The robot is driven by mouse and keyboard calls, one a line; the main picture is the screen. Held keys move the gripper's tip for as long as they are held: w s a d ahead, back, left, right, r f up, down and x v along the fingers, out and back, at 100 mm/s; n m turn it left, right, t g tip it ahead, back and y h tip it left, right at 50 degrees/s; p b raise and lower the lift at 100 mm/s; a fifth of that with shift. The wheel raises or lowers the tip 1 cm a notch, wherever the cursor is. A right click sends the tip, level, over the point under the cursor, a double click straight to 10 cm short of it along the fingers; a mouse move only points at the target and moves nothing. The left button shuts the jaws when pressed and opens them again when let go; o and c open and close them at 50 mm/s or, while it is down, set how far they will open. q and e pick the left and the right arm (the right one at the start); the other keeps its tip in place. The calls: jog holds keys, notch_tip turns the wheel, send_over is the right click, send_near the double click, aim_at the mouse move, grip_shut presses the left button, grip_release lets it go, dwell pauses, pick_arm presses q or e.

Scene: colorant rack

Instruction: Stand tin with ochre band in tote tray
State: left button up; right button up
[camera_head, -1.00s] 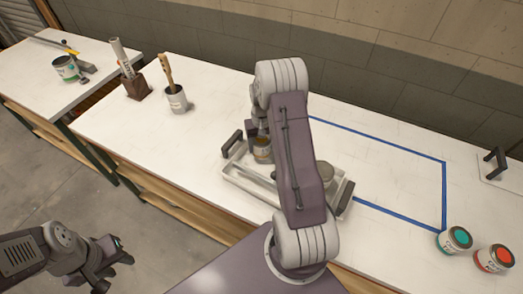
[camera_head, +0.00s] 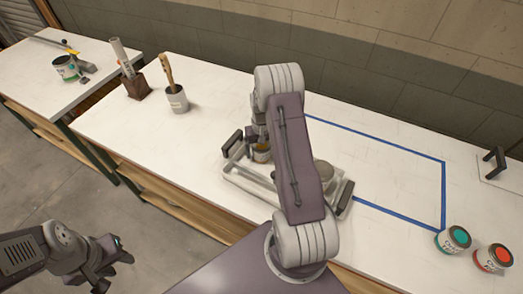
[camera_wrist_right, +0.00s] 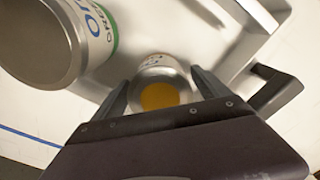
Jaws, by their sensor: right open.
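The tin with the ochre top (camera_head: 262,154) is in the left end of the tote tray (camera_head: 240,186), near that end's dark handle. In the right wrist view the tin (camera_wrist_right: 160,88) is between the fingers of my right gripper (camera_wrist_right: 160,98), which is open with a gap on each side. The tin looks upright; its base is hidden. In the head view my right arm covers part of the tray and most of the right gripper. My left gripper (camera_head: 116,268) is open and empty, over the floor at lower left.
A green-banded tin (camera_wrist_right: 45,35) stands close by in the tray; its grey lid (camera_head: 324,173) shows beside my arm. Teal (camera_head: 453,240) and red (camera_head: 493,257) tins stand at right. A brush pot (camera_head: 177,100) is at left. The blue-taped area (camera_head: 444,195) looks clear.

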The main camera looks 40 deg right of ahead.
notch_tip(320, 180, up, 12)
jog(key=shift+r+b, duration=0.1)
jog(key=shift+b, duration=0.5)
jog(key=s+a+n+t, duration=0.1)
jog(key=s+a+n, duration=0.3)
jog(key=s+a, duration=1.1)
jog(key=a, duration=0.4)
jog(key=shift+f, duration=0.4)
